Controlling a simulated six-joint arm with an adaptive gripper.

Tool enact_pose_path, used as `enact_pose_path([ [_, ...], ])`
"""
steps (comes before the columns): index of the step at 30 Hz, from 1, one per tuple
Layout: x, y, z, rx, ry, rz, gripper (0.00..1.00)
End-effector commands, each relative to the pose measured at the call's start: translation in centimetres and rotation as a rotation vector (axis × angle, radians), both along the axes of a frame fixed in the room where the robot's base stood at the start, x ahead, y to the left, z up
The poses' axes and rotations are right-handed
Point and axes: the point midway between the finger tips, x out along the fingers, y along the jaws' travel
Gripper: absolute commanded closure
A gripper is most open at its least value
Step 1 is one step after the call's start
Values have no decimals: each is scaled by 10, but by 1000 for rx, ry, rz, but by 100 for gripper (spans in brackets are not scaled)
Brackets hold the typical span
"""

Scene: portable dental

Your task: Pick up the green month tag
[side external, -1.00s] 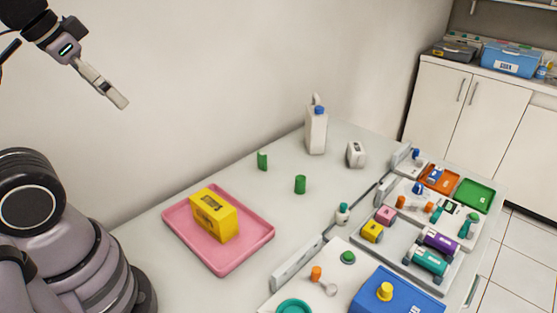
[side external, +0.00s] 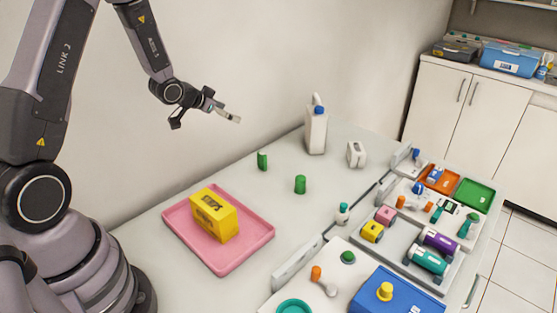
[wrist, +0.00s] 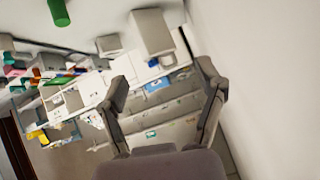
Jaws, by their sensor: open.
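Two small green upright pieces stand on the white worktop in the side view: a narrow one (side external: 262,160) near the wall and a rounder cylinder (side external: 300,184) to its right. I cannot tell which is the green month tag; no lettering is readable. My gripper (side external: 208,112) is in the air, up and left of both, apart from them and empty. In the wrist view its two fingers (wrist: 163,88) are spread. One green cylinder (wrist: 59,12) shows at the top left there, outside the fingers, cut by the frame edge.
A pink tray (side external: 258,240) holds a yellow box (side external: 214,216). A white jug (side external: 316,132) with a blue cap and a small white box (side external: 356,154) stand behind the green pieces. Cluttered trays, including a blue one (side external: 415,300), fill the right. The wall is close behind.

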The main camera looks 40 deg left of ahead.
Motion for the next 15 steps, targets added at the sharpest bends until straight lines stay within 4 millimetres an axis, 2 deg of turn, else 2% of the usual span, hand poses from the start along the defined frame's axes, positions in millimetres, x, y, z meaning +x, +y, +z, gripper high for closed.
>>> enact_pose_path([
  [1, 2, 6, -31, -31, -18, -10, 30],
  [3, 3, 10, -60, -71, -67, -29, 30],
  [6, -1, 13, -93, -126, -135, -41, 30],
  [10, -8, 13, -118, -179, -199, -45, 30],
  [15, -5, 12, -130, -202, -234, -46, 30],
])
